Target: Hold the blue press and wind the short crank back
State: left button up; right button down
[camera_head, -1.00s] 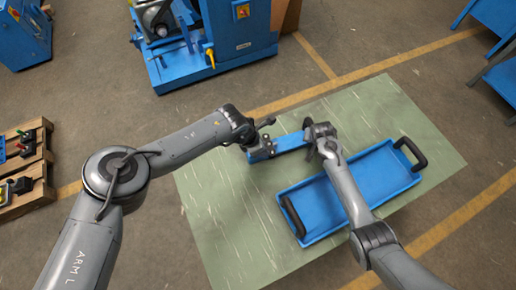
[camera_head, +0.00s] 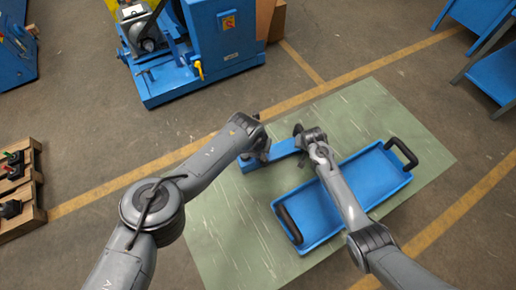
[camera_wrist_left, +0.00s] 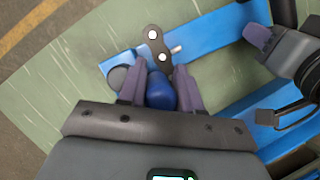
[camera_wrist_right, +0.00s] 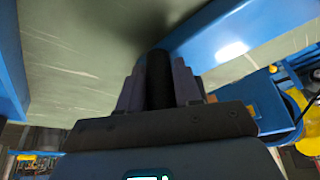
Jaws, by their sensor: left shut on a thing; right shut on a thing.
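A blue bar-shaped fixture (camera_head: 284,148) lies on the pale green mat. It also shows in the left wrist view (camera_wrist_left: 206,34), with a short dark crank plate (camera_wrist_left: 156,48) with two pale round pins on it. My left gripper (camera_head: 264,154) is at its left end, shut on a rounded blue knob (camera_wrist_left: 160,92) beside the crank plate. My right gripper (camera_head: 299,136) is at the bar's other end, shut on an upright dark cylindrical grip (camera_wrist_right: 158,78). The fingers partly hide both held parts. I cannot tell how the knob joins the crank.
A blue tray (camera_head: 275,207) with black end handles lies right beside the bar, under my right arm. The green mat (camera_head: 225,225) is bare at front left. A blue machine (camera_head: 225,45) stands beyond, wooden pallets (camera_head: 30,215) at left, a blue bench (camera_head: 490,75) at right.

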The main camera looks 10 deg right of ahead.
pick_arm(q)
jog(key=shift+w+n+y, duration=0.4)
jog(key=shift+w+n, duration=0.15)
jog(key=shift+n, duration=0.75)
jog(key=o, duration=1)
jog(key=shift+r, duration=0.2)
jog(key=v, duration=1.1)
jog(key=shift+s+r, duration=0.2)
jog(key=shift+s, duration=0.15)
